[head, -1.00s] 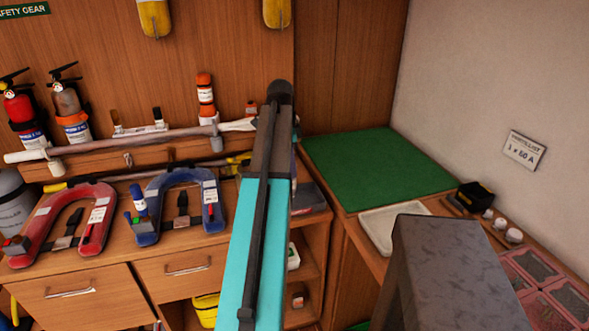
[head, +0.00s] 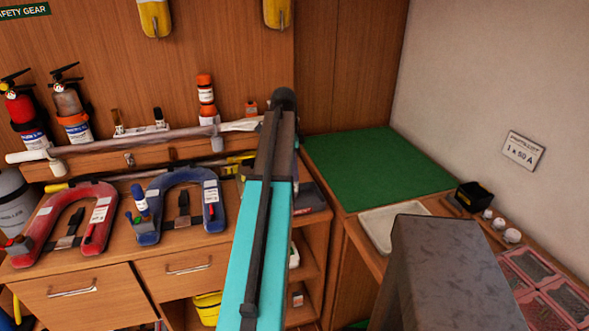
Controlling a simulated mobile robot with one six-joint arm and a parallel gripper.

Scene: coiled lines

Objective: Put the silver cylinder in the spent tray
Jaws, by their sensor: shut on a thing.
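My arm (head: 262,240), teal with a dark far end, reaches up the middle of the head view. My gripper is not visible; my arm seems to hide it. I cannot make out a silver cylinder that is surely the task's one. Small whitish cylinders (head: 512,235) stand on the right counter. A shallow white tray (head: 368,226) lies on that counter, in front of the green mat. A small black bin (head: 474,196) is to its right. No label shows which of these is the spent tray.
The green mat (head: 380,168) is bare. Pink-edged compartment boxes (head: 535,268) sit at the far right. Red (head: 35,222) and blue (head: 148,192) horseshoe-shaped items lie on the left counter. Fire extinguishers (head: 70,112) stand behind. A wall card (head: 523,151) reads "1 x 50 A".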

